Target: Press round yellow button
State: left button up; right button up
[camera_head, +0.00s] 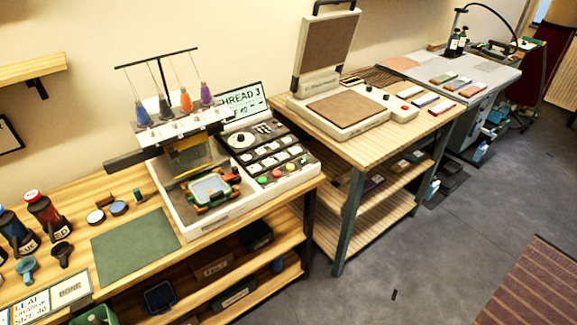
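An embroidery machine (185,150) with several thread cones on top stands on the wooden table left of centre. Its control panel (250,138) has a dial, rows of pale keys and, along the front edge, a short row of small round coloured buttons. Nothing covers the row. Neither of my grippers is in view.
A green and orange hoop (211,190) sits at the machine's front. A green mat (135,246), dark bottles and cups lie to the left. An open heat press (335,115) stands on the right table. Grey floor (440,260) in front is mostly clear.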

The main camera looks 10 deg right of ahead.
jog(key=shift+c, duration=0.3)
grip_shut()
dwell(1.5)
